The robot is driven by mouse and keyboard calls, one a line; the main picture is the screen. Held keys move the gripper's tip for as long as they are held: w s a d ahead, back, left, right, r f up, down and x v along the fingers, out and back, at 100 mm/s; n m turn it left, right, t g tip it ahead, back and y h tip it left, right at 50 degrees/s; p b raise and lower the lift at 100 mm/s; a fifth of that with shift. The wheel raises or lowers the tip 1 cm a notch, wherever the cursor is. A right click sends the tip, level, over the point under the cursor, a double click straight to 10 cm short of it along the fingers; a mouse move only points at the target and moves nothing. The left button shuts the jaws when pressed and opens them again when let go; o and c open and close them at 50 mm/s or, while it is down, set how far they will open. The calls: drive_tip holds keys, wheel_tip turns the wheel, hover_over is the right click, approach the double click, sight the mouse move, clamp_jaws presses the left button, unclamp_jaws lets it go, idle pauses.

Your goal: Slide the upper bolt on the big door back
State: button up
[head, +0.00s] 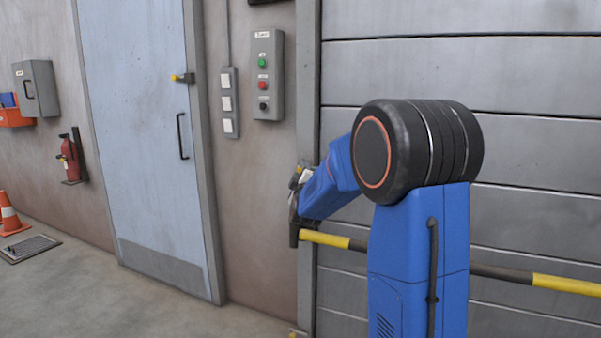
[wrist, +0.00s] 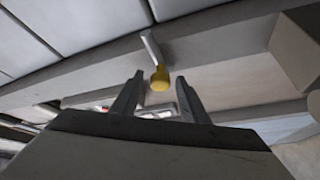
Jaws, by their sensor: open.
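The big door (head: 540,75) is grey and made of wide horizontal panels, at the right of the head view. In the wrist view a bolt shows as a pale rod (wrist: 150,46) with a yellow knob (wrist: 160,79) at its end. My gripper (wrist: 160,83) is open, and the knob appears between its fingertips; whether it touches a finger or lies deeper I cannot tell. In the head view my gripper (head: 296,203) is at the door's left frame, partly hidden by my blue arm. The bolt is not clear there.
A yellow and black bar (head: 566,284) runs across the big door, just below my gripper. A control box (head: 268,75) hangs on the wall to the left. A pale blue door (head: 138,130) with its own yellow-knobbed latch (head: 183,77) stands further left. The floor before it is clear.

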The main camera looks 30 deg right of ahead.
drive_tip(key=shift+w+d, duration=0.15)
drive_tip(key=shift+w, duration=0.15)
drive_tip(key=shift+c, duration=0.6)
clamp_jaws()
drive_tip(key=w+a, duration=0.1)
drive_tip(key=w, duration=0.1)
drive_tip(key=w+a, duration=0.1)
drive_tip(key=a, duration=0.1)
drive_tip(key=shift+w+r, duration=0.1)
drive_tip(key=shift+w, duration=0.25)
drive_tip(key=shift+o, duration=0.6)
unclamp_jaws()
drive_tip(key=shift+w+a, duration=0.1)
